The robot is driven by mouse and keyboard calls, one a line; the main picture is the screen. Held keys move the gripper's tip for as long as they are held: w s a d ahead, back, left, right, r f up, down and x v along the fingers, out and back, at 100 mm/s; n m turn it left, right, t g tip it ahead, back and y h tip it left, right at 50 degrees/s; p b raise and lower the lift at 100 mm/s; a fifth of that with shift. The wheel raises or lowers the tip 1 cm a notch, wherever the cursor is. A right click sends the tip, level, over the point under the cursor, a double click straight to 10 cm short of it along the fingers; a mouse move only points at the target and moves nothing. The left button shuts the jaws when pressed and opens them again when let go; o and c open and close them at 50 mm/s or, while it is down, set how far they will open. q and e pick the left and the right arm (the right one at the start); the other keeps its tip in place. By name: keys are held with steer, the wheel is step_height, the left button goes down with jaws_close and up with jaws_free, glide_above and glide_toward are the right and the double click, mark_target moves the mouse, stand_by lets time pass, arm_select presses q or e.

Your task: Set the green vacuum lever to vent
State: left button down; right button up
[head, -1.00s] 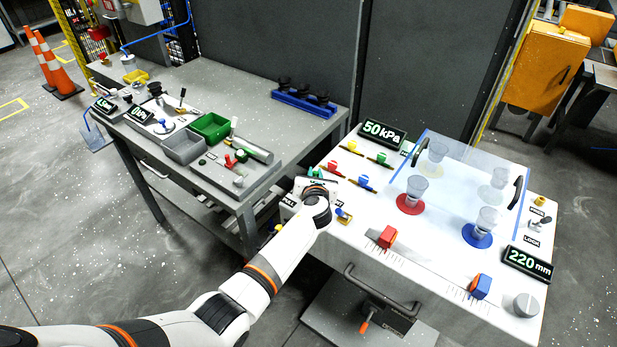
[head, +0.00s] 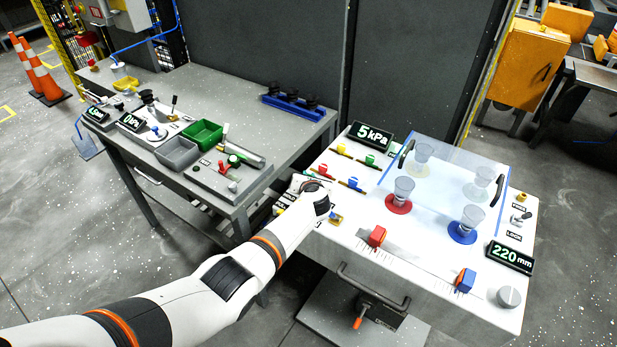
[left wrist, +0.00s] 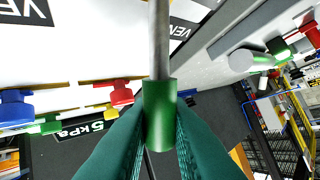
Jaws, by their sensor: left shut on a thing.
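The vacuum lever shows in the left wrist view as a grey metal rod with a green cylindrical grip (left wrist: 159,115). My left gripper (left wrist: 160,125) is shut on this green grip, with one finger on each side. Cropped labels starting "VEN" stand on the white surface beyond the rod. In the head view my left wrist covers the lever and most of its white panel at the left edge of the white bench (head: 345,220). A pressure display (head: 371,136) on that bench reads 5 kPa. My right gripper is in neither view.
Red, yellow, blue and green valve handles sit beside the display. Clear cups stand behind a transparent guard (head: 440,170) on the bench. A red slider block (head: 376,236) is right of my wrist. A grey table (head: 235,95) with bins stands to the left.

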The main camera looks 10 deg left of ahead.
arm_select(q)
steer(key=c, duration=1.4)
jaws_free()
steer(key=shift+s+d+r+p, duration=0.15)
steer(key=shift+s+r+p, duration=0.15)
steer(key=shift+s+p, duration=0.15)
steer(key=p+v, duration=0.3)
steer(key=v, duration=0.7)
steer(key=shift+s, duration=0.35)
